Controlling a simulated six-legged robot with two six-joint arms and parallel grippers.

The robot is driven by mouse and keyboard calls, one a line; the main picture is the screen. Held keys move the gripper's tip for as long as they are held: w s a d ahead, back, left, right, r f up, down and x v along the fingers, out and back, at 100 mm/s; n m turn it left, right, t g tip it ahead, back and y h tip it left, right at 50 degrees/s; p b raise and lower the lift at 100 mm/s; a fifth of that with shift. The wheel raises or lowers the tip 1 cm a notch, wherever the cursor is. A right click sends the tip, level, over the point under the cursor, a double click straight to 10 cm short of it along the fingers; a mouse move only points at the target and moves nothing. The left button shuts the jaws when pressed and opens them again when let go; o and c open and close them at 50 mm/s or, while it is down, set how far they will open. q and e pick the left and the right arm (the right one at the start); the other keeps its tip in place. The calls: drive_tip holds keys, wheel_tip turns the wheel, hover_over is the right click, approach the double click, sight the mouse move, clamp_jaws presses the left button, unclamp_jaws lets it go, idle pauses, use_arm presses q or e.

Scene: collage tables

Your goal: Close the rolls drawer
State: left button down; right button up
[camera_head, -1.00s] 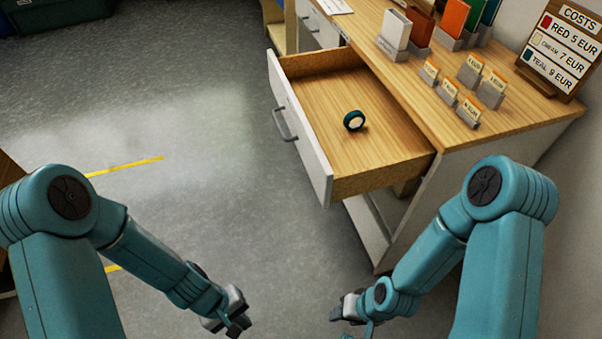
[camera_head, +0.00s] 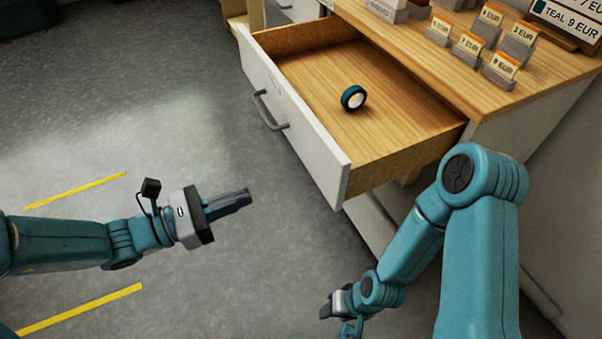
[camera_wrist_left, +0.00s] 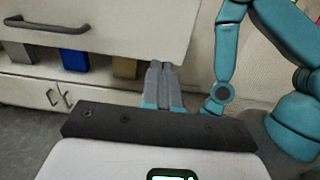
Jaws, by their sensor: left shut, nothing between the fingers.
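The open drawer (camera_head: 385,120) sticks out of the wooden-topped cabinet, with a white front (camera_head: 292,115) and a grey bar handle (camera_head: 268,112). A teal tape roll (camera_head: 353,98) stands on its edge inside on the wooden bottom. My left gripper (camera_head: 245,197) is shut and empty, in front of the drawer front and apart from it, pointing right. In the left wrist view the shut fingers (camera_wrist_left: 160,68) show before the lower edge of the white front, with the handle (camera_wrist_left: 47,25) at upper left. My right gripper (camera_head: 335,310) is low near the cabinet; its finger opening is unclear.
The cabinet top (camera_head: 440,45) carries several small price-card holders (camera_head: 470,45) and a costs sign (camera_head: 570,20). Below the drawer, the left wrist view shows a shelf with a blue box (camera_wrist_left: 75,58) and others. Grey floor with yellow lines (camera_head: 75,190) lies free at left.

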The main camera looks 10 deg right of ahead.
sight(321, 167)
use_arm(q)
drive_tip(key=b+x, duration=0.2)
drive_tip(key=x, duration=1.1)
drive_tip(key=shift+s, duration=0.15)
drive_tip(key=shift+w+d, duration=0.25)
drive_tip(key=shift+d, duration=0.25)
drive_tip(key=shift+d, duration=0.1)
